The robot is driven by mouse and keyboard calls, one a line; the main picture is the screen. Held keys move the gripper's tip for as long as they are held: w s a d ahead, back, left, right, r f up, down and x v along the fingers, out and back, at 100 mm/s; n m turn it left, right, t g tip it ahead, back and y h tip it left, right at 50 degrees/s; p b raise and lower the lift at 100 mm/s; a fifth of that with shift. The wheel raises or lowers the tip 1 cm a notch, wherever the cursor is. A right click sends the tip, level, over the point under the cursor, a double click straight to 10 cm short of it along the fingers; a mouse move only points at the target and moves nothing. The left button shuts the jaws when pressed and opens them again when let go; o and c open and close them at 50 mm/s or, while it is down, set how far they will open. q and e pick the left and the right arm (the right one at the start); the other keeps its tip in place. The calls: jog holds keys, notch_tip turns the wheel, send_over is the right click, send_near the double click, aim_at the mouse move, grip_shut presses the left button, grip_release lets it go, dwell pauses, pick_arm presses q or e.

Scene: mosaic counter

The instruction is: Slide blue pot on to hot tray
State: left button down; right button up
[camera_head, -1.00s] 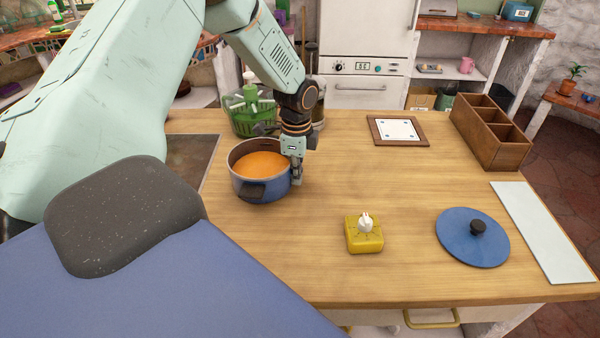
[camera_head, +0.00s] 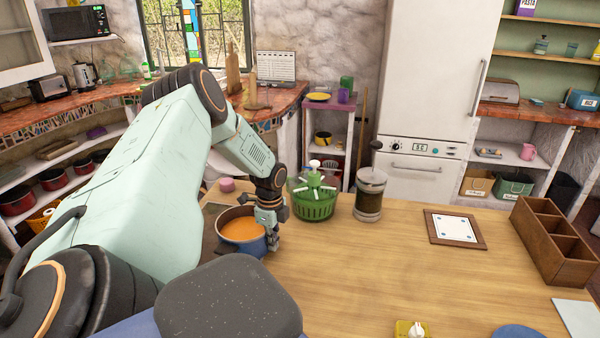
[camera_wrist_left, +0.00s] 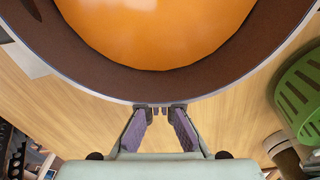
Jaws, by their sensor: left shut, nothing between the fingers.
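The blue pot (camera_head: 256,246), full of orange soup, stands upright on the wooden counter. A dark flat panel (camera_head: 211,214), which looks like the hot tray, lies at its left. The pot appears to reach the panel's right edge; I cannot tell how much rests on it. My left gripper (camera_head: 273,244) is shut and empty at the pot's right side, pointing down. In the left wrist view its fingertips (camera_wrist_left: 160,108) meet just outside the pot's rim (camera_wrist_left: 110,97); contact is unclear. My right gripper is out of view.
A green basket (camera_head: 314,205) and a glass press (camera_head: 369,198) stand behind the pot's right side. A pink round item (camera_head: 227,185) sits behind it. A framed tile (camera_head: 455,228) and wooden box (camera_head: 556,240) are farther right. The middle counter is clear.

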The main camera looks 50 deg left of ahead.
aim_at(251, 234)
pick_arm(q)
jog(key=s+a, duration=0.1)
jog(key=a, duration=0.1)
jog(key=s+a, duration=0.1)
jog(key=a, duration=0.1)
jog(key=s+a+b, duration=0.1)
jog(key=a, duration=0.2)
jog(key=shift+s, duration=0.35)
jog(key=shift+w+d, duration=0.25)
jog(key=shift+d, duration=0.1)
jog(key=d, duration=0.1)
jog(key=w+d, duration=0.1)
jog(key=shift+w+d, duration=0.25)
jog(key=shift+d, duration=0.15)
notch_tip(251, 234, up, 10)
jog(key=p, duration=0.5)
jog(key=shift+s+f, duration=0.1)
jog(key=shift+s, duration=0.05)
